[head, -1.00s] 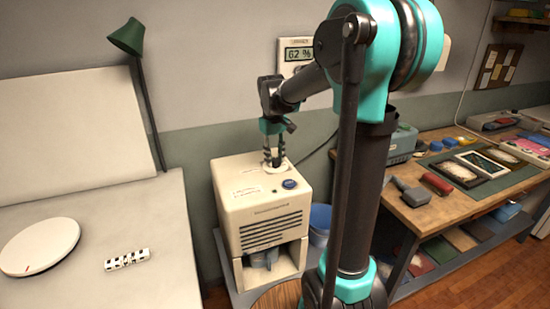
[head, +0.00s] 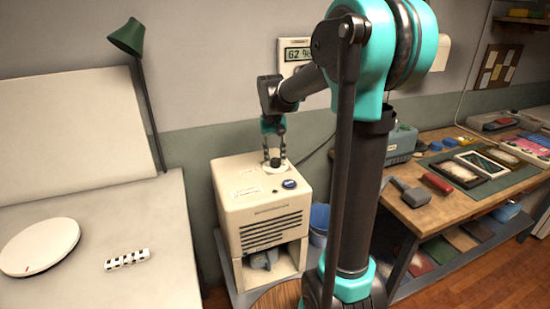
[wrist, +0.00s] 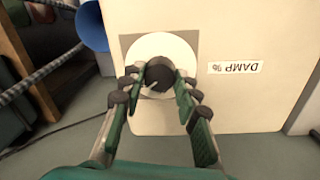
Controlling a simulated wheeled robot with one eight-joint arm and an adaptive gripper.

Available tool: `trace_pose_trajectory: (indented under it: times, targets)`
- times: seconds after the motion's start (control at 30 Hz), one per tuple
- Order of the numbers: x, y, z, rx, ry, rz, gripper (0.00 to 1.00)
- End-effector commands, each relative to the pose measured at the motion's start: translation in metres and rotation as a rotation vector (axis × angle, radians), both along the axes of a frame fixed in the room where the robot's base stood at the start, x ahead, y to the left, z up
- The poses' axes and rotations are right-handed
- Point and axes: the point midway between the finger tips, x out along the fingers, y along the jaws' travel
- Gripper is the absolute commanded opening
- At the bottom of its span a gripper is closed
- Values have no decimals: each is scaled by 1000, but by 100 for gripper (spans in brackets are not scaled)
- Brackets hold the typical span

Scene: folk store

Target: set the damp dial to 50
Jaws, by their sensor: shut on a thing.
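The damp dial is a dark round knob (wrist: 160,73) on a white disc, on top of a cream box-shaped machine (head: 262,213). In the wrist view a label reading "DAMP %" (wrist: 235,68) lies beside it, upside down. A pale pointer line shows on the knob; its value cannot be read. My gripper (wrist: 155,78) is shut on the knob, one finger on each side. A wall display (head: 298,54) reads about 62 %.
A blue bucket (head: 320,220) stands right of the machine. A white table (head: 100,220) is at left, and a wooden workbench (head: 430,215) with tools and frames is at right.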

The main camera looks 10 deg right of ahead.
Motion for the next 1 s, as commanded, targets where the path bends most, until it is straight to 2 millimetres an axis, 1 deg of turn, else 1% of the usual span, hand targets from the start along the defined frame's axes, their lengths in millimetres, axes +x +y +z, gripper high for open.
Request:
trace_pose_trajectory:
  times: [0.27, 0.3, 0.47, 0.8, 0.87, 0.97, 1.0]
  targets:
    - [0, 0, 0, 0, 0, 0, 2]
    - [0, 0, 0, 0, 0, 0, 32]
    - [0, 0, 0, 0, 0, 0, 52]
    - [0, 0, 2, 0, 0, 1, 52]
    - [0, 0, 6, 0, 0, 1, 52]
    - [0, 1, 19, 0, 0, 1, 52]
    - [0, 1, 26, 0, 0, 1, 52]
